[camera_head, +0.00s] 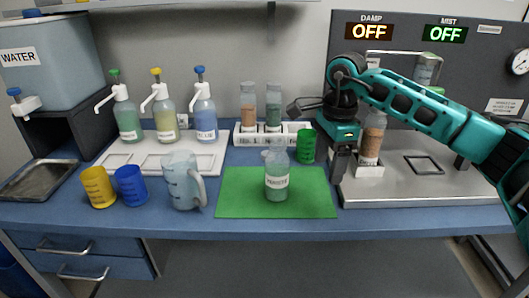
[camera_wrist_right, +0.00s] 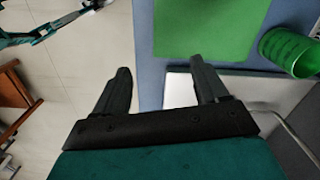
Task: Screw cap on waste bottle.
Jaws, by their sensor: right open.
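A clear bottle (camera_head: 277,182) with green contents and a white label stands upright on the green mat (camera_head: 235,200). Its label is too small to read surely, so I cannot tell if it is the waste bottle. I cannot make out a loose cap; a small pale shape behind the bottle's neck is unclear. My right gripper (camera_head: 344,168) points down at the mat's right, beside the steel tray's left edge. In the right wrist view its fingers (camera_wrist_right: 162,74) are apart with nothing between them. My left gripper does not show in the head view.
A green cup (camera_head: 306,146) stands left of my right gripper; a bottle with brown grains (camera_head: 373,140) stands right of it. Behind is a white rack (camera_head: 245,138) with two bottles. A jug (camera_head: 182,180) and yellow (camera_head: 97,187) and blue (camera_head: 130,185) cups stand left.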

